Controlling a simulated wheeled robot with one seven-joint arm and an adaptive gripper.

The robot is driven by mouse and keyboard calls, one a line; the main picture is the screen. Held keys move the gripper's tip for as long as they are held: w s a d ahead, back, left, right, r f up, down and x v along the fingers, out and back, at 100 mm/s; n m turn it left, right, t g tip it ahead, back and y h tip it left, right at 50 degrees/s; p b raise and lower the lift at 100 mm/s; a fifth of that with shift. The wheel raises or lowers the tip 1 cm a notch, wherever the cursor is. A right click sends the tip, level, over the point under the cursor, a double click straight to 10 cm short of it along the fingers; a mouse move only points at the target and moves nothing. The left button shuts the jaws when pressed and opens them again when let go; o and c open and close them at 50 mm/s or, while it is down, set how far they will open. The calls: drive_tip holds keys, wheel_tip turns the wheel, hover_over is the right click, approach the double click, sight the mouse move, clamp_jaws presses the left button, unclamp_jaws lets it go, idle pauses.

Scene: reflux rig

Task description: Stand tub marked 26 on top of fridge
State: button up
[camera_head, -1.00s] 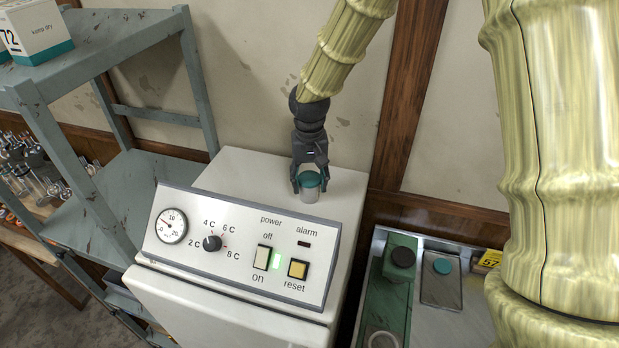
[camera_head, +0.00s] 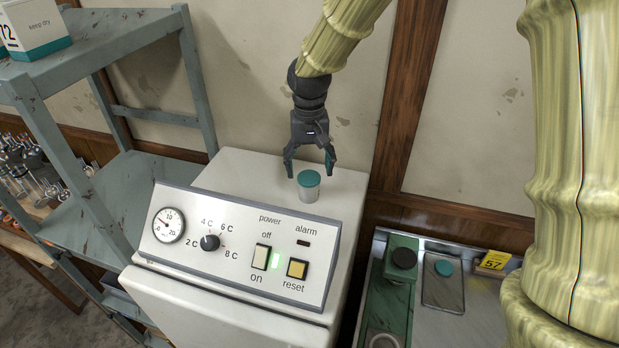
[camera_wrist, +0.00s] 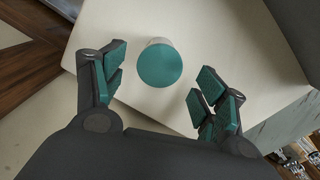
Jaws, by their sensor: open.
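The tub (camera_head: 309,186), white with a teal lid, stands upright on the top of the fridge (camera_head: 240,170), behind the control panel. Its number does not show in either view. My gripper (camera_head: 309,172) is open just above and behind the tub, with its fingers apart and empty. In the wrist view, the teal lid (camera_wrist: 160,65) lies ahead of and between the open fingers (camera_wrist: 160,85), touching neither. The white fridge top (camera_wrist: 215,30) spreads around it.
The fridge's panel (camera_head: 235,245) has a dial, a knob and switches.

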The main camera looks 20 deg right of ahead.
wheel_tip(320, 180, up, 7)
drive_tip(key=b, duration=0.2)
drive_tip(key=shift+r, duration=0.15)
idle(0.3)
